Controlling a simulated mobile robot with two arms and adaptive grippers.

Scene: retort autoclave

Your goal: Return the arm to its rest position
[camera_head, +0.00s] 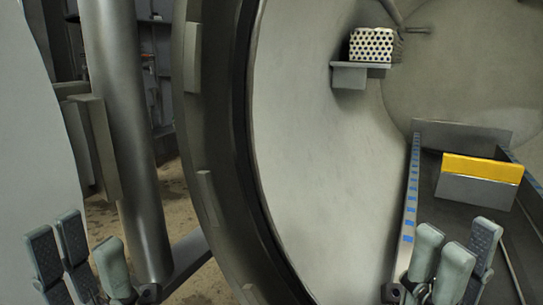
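My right gripper (455,242) is at the lower right, in front of the track inside the chamber. Its fingers also point up and are spread, with nothing seen between them. Most of both arms is below the picture edge, so their full pose is hidden.
The round autoclave rim (212,130) curves between the grippers. Inside, a perforated white block (371,45) sits on a small wall bracket (349,77). A yellow-topped grey block (478,183) stands on the track (409,205). A thick metal post (125,130) rises behind my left gripper.

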